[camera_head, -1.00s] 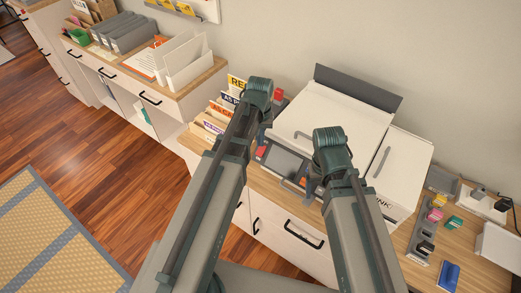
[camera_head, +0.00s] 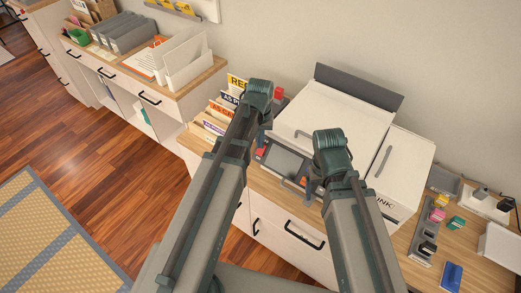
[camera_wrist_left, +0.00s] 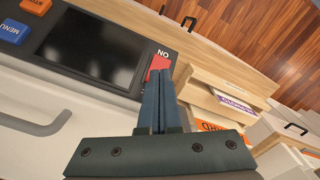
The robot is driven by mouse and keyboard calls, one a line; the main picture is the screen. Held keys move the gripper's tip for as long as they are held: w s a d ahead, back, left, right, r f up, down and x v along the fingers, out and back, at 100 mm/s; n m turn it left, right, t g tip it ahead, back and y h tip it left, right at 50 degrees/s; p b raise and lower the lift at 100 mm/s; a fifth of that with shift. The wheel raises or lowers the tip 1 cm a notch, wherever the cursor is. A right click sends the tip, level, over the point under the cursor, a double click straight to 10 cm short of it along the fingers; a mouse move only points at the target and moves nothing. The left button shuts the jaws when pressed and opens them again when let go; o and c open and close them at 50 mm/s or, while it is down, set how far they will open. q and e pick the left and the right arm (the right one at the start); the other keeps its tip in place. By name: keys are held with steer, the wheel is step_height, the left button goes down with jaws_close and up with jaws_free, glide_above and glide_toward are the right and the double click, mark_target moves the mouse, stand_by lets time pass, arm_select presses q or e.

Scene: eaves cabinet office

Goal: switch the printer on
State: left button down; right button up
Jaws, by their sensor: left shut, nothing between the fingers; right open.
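The printer (camera_head: 335,115) is a large white machine against the wall with a dark front panel and screen (camera_head: 285,161). Its red switch (camera_wrist_left: 158,63), with a white ON label that reads upside down, sits beside the black screen (camera_wrist_left: 90,47) in the left wrist view. My left gripper (camera_wrist_left: 160,80) is shut and empty. Its fingertips are at the red switch and cover its near part; I cannot tell whether they touch it. In the head view my left gripper (camera_head: 264,137) is mostly behind its own arm. My right gripper (camera_head: 310,188) is open near the panel's right side, largely hidden by its arm.
Blue MENU (camera_wrist_left: 12,31) and orange (camera_wrist_left: 36,5) buttons lie beyond the screen. A grey handle (camera_wrist_left: 35,125) is on the printer front. A file sorter (camera_head: 215,115) stands left of the printer; a white ink box (camera_head: 400,170) and small desk items stand right.

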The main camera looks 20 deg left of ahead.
mark_target(260, 151)
arm_select(q)
steer(key=shift+f+b, duration=0.55)
steer(key=shift+r, duration=0.1)
step_height(260, 151, up, 7)
steer(key=p, duration=0.7)
stand_by(0.4)
steer(key=s+d+f+m+b, duration=0.2)
steer(key=s+d+m, duration=0.1)
steer(key=s+d, duration=0.2)
steer(key=s+d+f+m+y+b, duration=0.1)
steer(key=s+d+f+m+b, duration=0.1)
steer(key=s+d, duration=0.3)
steer(key=s, duration=0.4)
steer(key=shift+s+d+m, duration=0.15)
steer(key=shift+d+m, duration=0.1)
steer(key=shift+m, duration=0.15)
steer(key=shift+f, duration=0.1)
